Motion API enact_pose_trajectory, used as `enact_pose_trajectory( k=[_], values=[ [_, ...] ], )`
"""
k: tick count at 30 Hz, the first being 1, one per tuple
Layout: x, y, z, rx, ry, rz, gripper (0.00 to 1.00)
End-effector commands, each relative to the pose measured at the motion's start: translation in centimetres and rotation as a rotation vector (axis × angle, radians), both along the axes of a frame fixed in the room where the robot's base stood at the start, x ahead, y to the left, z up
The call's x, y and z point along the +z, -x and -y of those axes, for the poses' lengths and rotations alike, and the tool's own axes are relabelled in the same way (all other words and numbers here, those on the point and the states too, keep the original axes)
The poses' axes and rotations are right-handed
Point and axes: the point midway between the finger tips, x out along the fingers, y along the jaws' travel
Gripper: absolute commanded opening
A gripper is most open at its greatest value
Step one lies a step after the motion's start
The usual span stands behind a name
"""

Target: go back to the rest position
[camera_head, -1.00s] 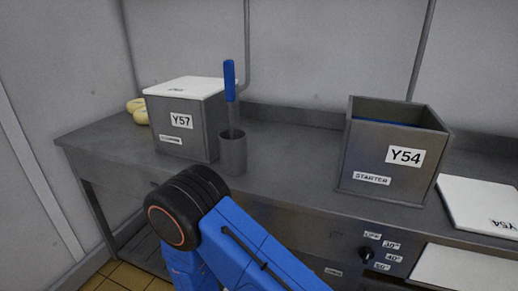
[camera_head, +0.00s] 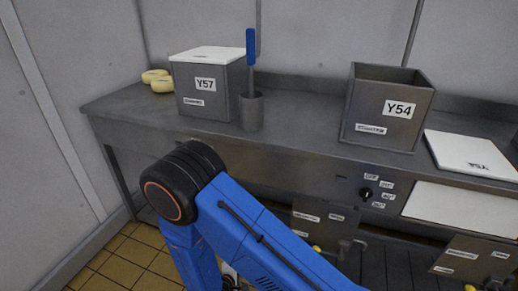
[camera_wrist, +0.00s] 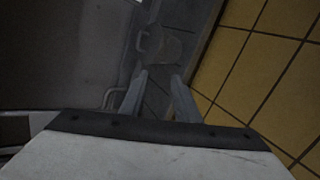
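My blue arm (camera_head: 262,235) with its black joint reaches across the bottom of the head view, in front of the steel counter. The arm's end is out of that view. In the wrist view my gripper (camera_wrist: 159,76) shows two grey fingers set apart, with nothing seen between them. Beyond the fingertips are dark floor, a blurred rounded grey shape (camera_wrist: 162,46) that I cannot identify, and yellow floor tiles (camera_wrist: 268,60).
The steel counter (camera_head: 300,148) holds a lidded box Y57 (camera_head: 207,104), a cup (camera_head: 251,112) with a blue-handled tool (camera_head: 250,50), an open box Y54 (camera_head: 383,122), a white lid (camera_head: 472,155) and round yellowish pieces (camera_head: 160,84). Tiled floor (camera_head: 125,258) is open at lower left.

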Motion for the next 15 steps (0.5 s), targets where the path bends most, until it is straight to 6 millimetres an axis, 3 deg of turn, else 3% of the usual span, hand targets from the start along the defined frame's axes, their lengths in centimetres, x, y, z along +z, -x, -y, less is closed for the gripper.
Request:
enact_pose_trajectory(
  k=[15],
  values=[
    [2.9,-2.6,-1.2,-0.038,-0.208,-0.031,0.29]
  ],
)
